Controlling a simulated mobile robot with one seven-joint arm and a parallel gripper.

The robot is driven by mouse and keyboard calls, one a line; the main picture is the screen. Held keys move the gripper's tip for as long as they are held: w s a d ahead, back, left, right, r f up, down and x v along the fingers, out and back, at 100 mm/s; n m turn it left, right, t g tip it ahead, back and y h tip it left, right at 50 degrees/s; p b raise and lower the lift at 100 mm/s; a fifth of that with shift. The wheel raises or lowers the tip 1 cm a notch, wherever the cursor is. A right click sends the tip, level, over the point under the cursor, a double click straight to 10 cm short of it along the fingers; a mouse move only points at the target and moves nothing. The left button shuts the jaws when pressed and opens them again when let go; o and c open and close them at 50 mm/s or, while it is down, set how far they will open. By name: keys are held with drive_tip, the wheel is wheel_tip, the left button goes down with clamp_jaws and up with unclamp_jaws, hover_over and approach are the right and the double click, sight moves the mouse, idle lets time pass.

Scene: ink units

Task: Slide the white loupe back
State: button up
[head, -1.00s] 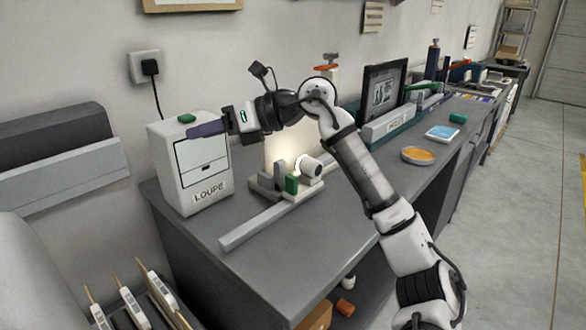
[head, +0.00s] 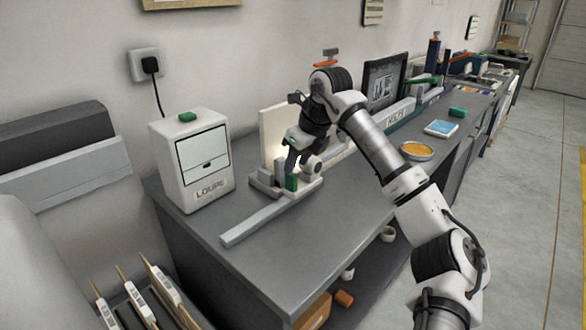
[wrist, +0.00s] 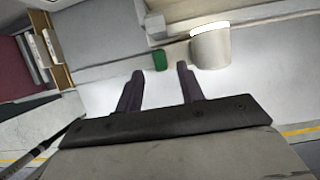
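A short white cylinder with a bright rim, which looks like the white loupe (head: 313,167), sits on a small light stand (head: 262,187) on the grey bench. It also shows in the wrist view (wrist: 210,48). A green block (head: 291,183) sits beside it on the stand, also seen in the wrist view (wrist: 160,58). My gripper (head: 294,168) is low over the stand, left of the cylinder. In the wrist view my gripper (wrist: 160,70) is open and empty, its two dark fingers apart and pointing towards the green block. Whether they touch it cannot be told.
A white box lettered LOUPE (head: 193,170) stands left on the bench (head: 235,265). A pale bar (head: 262,220) runs from the stand towards the front left. A white panel (head: 274,130) stands behind. An orange dish (head: 416,150) lies to the right. The bench's front left is clear.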

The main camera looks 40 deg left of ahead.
sight(293, 174)
drive_tip(key=shift+p+x, duration=0.3)
drive_tip(key=shift+x, duration=1.85)
drive_tip(key=shift+c, duration=0.2)
clamp_jaws()
